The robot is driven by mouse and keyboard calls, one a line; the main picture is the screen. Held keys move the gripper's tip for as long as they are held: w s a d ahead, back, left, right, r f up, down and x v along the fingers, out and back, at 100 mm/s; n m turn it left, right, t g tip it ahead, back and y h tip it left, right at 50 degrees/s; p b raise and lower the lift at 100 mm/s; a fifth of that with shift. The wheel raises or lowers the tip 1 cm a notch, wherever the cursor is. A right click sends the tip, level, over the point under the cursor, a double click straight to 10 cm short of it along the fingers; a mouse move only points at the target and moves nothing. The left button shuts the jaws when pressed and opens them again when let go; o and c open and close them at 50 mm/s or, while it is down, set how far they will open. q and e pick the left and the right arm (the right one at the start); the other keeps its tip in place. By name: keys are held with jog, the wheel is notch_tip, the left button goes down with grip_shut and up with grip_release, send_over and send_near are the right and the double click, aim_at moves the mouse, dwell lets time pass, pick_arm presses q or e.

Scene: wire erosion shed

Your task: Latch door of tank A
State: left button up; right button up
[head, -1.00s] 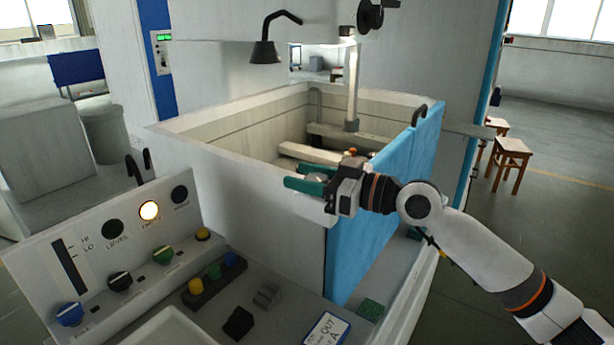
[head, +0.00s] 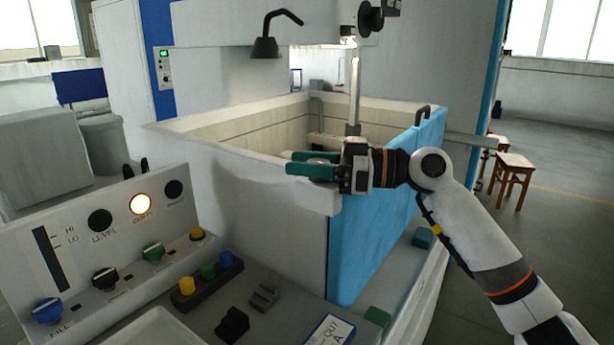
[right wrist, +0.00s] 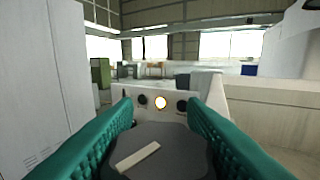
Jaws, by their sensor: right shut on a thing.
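The blue door (head: 372,225) closes off the right side of the cream-walled tank (head: 215,185), and its near edge meets the tank's front corner. A black handle (head: 423,113) stands on the door's top edge. My right gripper (head: 300,169) is at that front corner, above the rim, with teal fingers pointing left. It is shut on a dark rounded latch knob (right wrist: 155,148) with a pale bar mark, seen between the fingers in the right wrist view. In the head view the fingers mostly hide the knob.
A control panel (head: 115,235) with knobs and a lit lamp (head: 141,204) stands at the front left. A black lamp (head: 266,46) and a vertical post (head: 354,95) hang over the tank. Wooden stools (head: 513,172) stand on open floor at the right.

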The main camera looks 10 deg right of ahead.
jog(key=o, duration=1)
jog(key=shift+s+d, duration=0.1)
jog(key=shift+d, duration=0.4)
jog(key=b+v, duration=0.2)
jog(key=v, duration=0.9)
jog(key=shift+b, duration=0.35)
jog(key=shift+r, duration=0.1)
